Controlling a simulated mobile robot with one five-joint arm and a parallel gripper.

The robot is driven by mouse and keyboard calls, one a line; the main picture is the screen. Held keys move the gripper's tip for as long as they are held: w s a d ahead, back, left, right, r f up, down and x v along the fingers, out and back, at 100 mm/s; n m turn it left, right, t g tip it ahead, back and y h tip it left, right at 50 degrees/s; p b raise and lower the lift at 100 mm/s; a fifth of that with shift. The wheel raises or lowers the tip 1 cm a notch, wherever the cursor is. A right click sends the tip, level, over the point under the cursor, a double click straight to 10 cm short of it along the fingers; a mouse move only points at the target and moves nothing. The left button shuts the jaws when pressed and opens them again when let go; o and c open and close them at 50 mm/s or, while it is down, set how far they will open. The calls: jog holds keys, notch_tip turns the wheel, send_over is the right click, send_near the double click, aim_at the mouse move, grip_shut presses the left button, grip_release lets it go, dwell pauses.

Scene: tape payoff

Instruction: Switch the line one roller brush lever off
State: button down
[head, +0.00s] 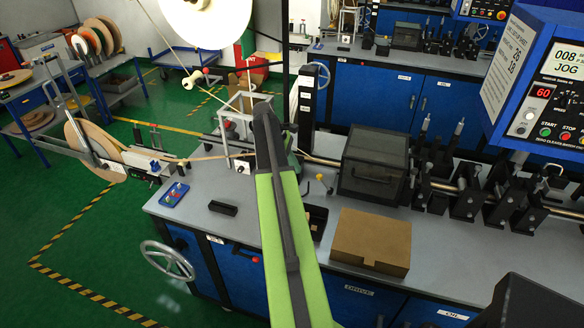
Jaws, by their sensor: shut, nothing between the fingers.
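My green and black arm (277,215) reaches up and forward over the front bench (240,215). Its far end is around the grey frame and the dark box, and my gripper is hidden behind the arm. I cannot make out for certain which part is the line one roller brush lever, or its position. A red knob (229,124) shows on the grey frame (243,130) left of the arm. A small piece with a yellow end (327,184) stands on the bench right of the arm. Slim upright handles (424,128) rise from the black roller stands at right.
A dark covered box (372,165) and a brown carton (372,240) stand right of my arm. A control panel (548,85) overhangs at right. A blue tray (174,195) and a handwheel (166,262) are at left. The green floor is clear at lower left.

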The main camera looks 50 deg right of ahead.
aim_at(319, 175)
jog(key=b+x, duration=0.1)
jog(key=x, duration=0.2)
jog(key=shift+w+a+f, duration=0.1)
jog(key=shift+f, duration=0.05)
jog(key=shift+s+d+r+p, duration=0.15)
jog(key=shift+s+d+r, duration=0.15)
jog(key=shift+s, duration=0.3)
jog(key=shift+s+d+r+p, duration=0.15)
jog(key=shift+s+d, duration=0.2)
jog(key=shift+s, duration=0.3)
jog(key=shift+s+d+r+p, duration=0.15)
jog(key=shift+s+d+r, duration=0.15)
jog(key=shift+s, duration=0.3)
jog(key=s+r+t+p, duration=0.1)
jog(key=p, duration=0.1)
jog(key=s+r+t+p, duration=0.1)
jog(key=p, duration=0.1)
jog(key=shift+s+d+r+y, duration=0.1)
jog(key=shift+s+d+y, duration=0.05)
jog(key=shift+d+y, duration=0.15)
jog(key=shift+s+d, duration=0.15)
jog(key=shift+s, duration=0.2)
